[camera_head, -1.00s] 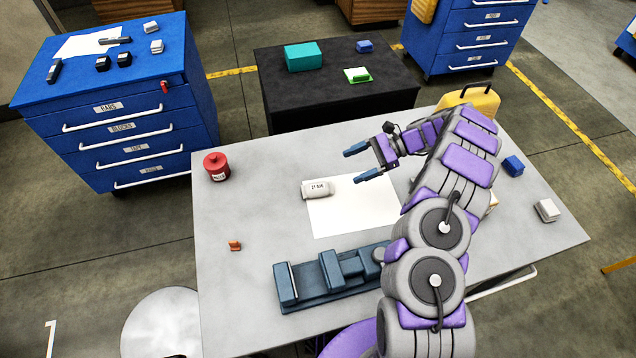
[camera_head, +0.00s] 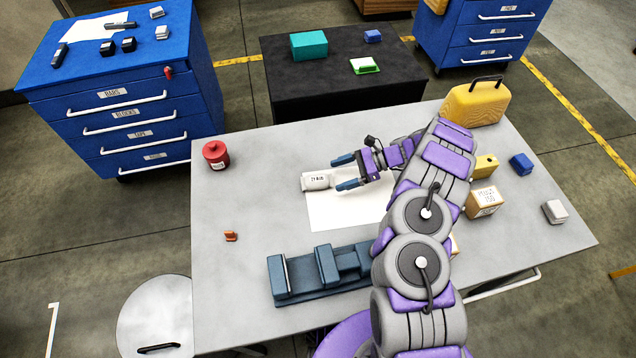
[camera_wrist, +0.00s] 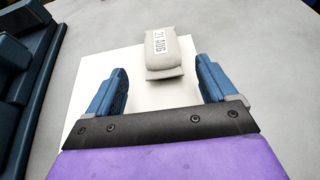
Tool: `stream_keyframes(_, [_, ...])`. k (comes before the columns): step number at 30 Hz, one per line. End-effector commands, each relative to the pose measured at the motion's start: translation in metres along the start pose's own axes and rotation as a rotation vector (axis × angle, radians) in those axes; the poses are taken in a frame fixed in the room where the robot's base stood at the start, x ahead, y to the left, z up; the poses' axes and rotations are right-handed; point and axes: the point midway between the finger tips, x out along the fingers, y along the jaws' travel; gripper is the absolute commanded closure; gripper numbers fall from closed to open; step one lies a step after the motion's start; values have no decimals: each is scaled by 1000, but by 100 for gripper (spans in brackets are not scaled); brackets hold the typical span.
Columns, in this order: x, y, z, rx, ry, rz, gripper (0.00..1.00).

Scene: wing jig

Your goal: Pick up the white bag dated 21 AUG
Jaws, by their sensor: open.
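The white bag (camera_head: 316,181) lies on the grey table at the upper left corner of a white sheet (camera_head: 345,210). In the wrist view the bag (camera_wrist: 165,52) carries a label that reads 21 AUG. My gripper (camera_head: 345,172) is open and empty, low over the sheet on the bag's right side. In the wrist view the open fingers (camera_wrist: 160,85) point toward the bag, which sits ahead of and roughly centred between the fingertips. The fingers do not appear to touch it.
A blue vise-like fixture (camera_head: 320,275) stands in front of the sheet. A box (camera_head: 484,200), a blue block (camera_head: 521,163) and a yellow case (camera_head: 475,103) are on the right.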

Motion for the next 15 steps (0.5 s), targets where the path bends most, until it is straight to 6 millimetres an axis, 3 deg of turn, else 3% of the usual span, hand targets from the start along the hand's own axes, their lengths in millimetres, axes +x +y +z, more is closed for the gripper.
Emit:
stream_keyframes(3, [19,0,1,-1,-2,3,15])
stream_keyframes(15, [47,-2,3,-4,0,3,15])
